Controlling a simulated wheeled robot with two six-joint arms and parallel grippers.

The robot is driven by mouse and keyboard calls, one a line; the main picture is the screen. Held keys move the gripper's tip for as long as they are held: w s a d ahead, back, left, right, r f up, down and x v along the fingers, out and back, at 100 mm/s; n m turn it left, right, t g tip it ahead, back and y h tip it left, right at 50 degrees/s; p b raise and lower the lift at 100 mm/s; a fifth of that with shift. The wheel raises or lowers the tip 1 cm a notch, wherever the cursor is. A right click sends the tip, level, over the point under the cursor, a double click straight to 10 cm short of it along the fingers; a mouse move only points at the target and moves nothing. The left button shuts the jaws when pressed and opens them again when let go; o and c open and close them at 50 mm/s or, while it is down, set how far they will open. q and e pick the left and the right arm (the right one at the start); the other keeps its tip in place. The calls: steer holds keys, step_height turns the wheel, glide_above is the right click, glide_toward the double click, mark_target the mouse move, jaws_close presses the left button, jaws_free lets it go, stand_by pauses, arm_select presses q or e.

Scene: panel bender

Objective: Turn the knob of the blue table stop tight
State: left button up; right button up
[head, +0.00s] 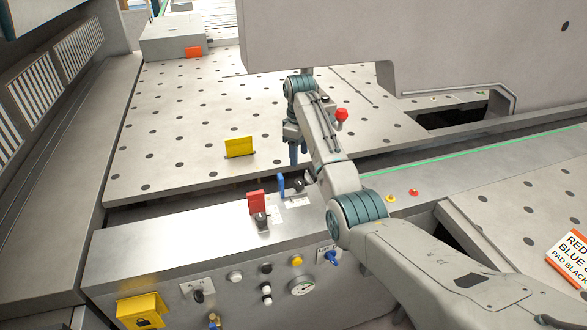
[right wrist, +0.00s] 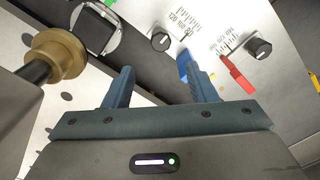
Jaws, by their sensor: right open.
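The blue table stop (head: 281,185) stands on the grey front ledge, beside a printed scale. In the right wrist view the blue stop (right wrist: 183,66) is partly hidden behind one finger. A black knob (right wrist: 160,39) sits close to it, just beyond the fingertips; a dark knob (head: 298,184) shows by it in the head view. My right gripper (head: 294,155) points down above and behind the ledge, near the blue stop. In the right wrist view its fingers (right wrist: 158,75) are apart with nothing between them. My left gripper is not in view.
A red stop (head: 257,202) with a black knob (head: 261,219) stands close by to the left. A yellow plate (head: 239,147) stands on the perforated table (head: 160,120). A red ball (head: 341,114) shows beside my arm. A tan round end (right wrist: 62,53) is near the left finger.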

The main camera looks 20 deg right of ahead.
steer(key=p, duration=0.3)
glide_above(299, 181)
steer(key=f, duration=0.5)
steer(key=shift+s+f, duration=0.3)
steer(key=shift+f, duration=0.1)
steer(key=f, duration=0.3)
steer(key=shift+w, duration=0.3)
steer(key=shift+f+p, duration=0.35)
steer(key=shift+f, duration=0.3)
steer(key=shift+c, duration=0.6)
steer(key=c, duration=0.9)
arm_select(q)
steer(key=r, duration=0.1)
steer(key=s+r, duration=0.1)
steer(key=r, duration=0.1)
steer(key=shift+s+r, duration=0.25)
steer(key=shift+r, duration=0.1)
arm_select(e)
steer(key=shift+o, duration=0.2)
